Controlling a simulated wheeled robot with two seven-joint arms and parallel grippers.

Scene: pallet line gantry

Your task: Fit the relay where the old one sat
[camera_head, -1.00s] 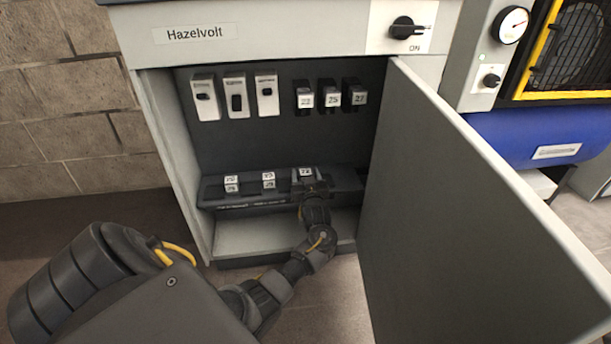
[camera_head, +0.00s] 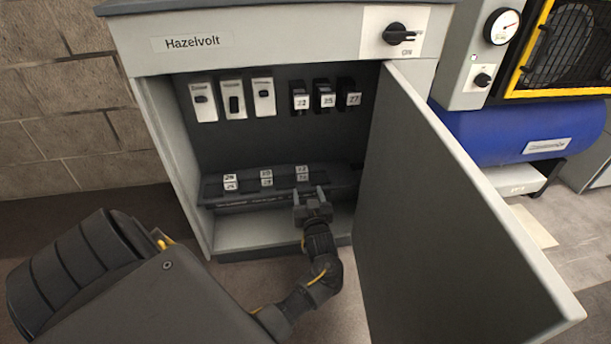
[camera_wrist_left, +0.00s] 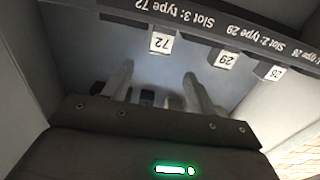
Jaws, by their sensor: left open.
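My left gripper (camera_head: 310,190) is open and empty, just in front of the lower rail (camera_head: 335,189) in the open cabinet. It faces the right-hand labelled block (camera_head: 302,173), apart from it. In the left wrist view, upside down, the fingers of the gripper (camera_wrist_left: 157,76) stand apart below a block with a 72 label (camera_wrist_left: 161,43), beside the rail lettering "Slot 3: type 72". Neighbouring blocks show 29 (camera_wrist_left: 227,60) and 26 (camera_wrist_left: 276,73). I cannot tell whether the 72 block is fully seated.
On the back panel are three white switches (camera_head: 233,99) and three dark labelled units (camera_head: 325,95). The open cabinet door (camera_head: 440,200) stands right of my arm. A rotary switch (camera_head: 398,34) points to ON. A blue tank (camera_head: 520,128) is at right.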

